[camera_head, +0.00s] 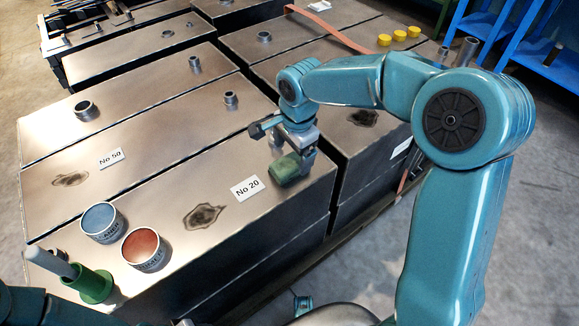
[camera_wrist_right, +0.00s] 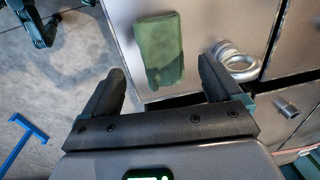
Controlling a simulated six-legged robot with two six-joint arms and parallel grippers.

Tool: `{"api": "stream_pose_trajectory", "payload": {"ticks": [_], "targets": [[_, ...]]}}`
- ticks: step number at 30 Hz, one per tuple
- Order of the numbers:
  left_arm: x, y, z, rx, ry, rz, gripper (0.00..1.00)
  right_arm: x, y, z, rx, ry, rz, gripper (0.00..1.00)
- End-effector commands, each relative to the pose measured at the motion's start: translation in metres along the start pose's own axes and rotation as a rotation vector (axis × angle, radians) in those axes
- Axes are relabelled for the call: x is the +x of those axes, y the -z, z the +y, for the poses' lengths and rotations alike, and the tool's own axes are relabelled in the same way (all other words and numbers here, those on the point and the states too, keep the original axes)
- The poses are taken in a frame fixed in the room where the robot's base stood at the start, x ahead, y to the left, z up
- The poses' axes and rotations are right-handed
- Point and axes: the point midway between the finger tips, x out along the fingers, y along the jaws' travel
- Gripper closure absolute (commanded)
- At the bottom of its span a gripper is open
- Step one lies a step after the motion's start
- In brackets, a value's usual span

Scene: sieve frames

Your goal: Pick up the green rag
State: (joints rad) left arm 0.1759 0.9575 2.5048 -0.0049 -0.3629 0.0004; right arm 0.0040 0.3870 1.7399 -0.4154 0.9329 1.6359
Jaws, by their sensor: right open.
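The green rag (camera_head: 289,170) lies folded on the metal box top near its right front edge, past the No 20 label. My right gripper (camera_head: 283,146) is just above and behind it in the head view, partly covering its far side. In the right wrist view, the rag (camera_wrist_right: 160,48) is a rough oblong beyond the fingertips, roughly between their lines. The right jaws (camera_wrist_right: 160,80) are apart with nothing between them. I cannot tell whether a finger touches the rag. My left gripper is not in view.
A metal pipe fitting (camera_wrist_right: 234,62) stands close beside the rag in the wrist view. Blue (camera_head: 100,218) and red (camera_head: 144,246) tins and a green holder (camera_head: 93,284) stand at the near left. Yellow caps (camera_head: 399,35) sit at the back right. The box edge drops to the floor.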

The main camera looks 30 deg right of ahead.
Motion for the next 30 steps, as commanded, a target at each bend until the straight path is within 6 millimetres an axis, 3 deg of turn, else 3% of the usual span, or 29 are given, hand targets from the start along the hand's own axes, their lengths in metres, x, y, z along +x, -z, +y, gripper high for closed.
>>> {"api": "stream_pose_trajectory", "payload": {"ticks": [9, 17, 21, 23, 30], "targets": [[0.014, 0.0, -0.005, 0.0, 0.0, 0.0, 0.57, 0.047, 0.0, -0.003, -0.002, -0.004, 0.0, 0.08], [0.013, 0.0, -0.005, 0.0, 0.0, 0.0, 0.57, 0.051, 0.0, -0.005, -0.001, -0.001, 0.0, 0.08], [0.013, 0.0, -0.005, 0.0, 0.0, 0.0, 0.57, 0.051, 0.0, -0.005, -0.001, -0.001, 0.0, 0.5], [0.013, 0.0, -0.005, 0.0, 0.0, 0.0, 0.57, 0.051, 0.0, -0.005, -0.001, -0.001, 0.0, 0.67], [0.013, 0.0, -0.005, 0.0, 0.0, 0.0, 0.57, 0.051, 0.0, -0.005, -0.001, -0.001, 0.0, 0.67]]}}
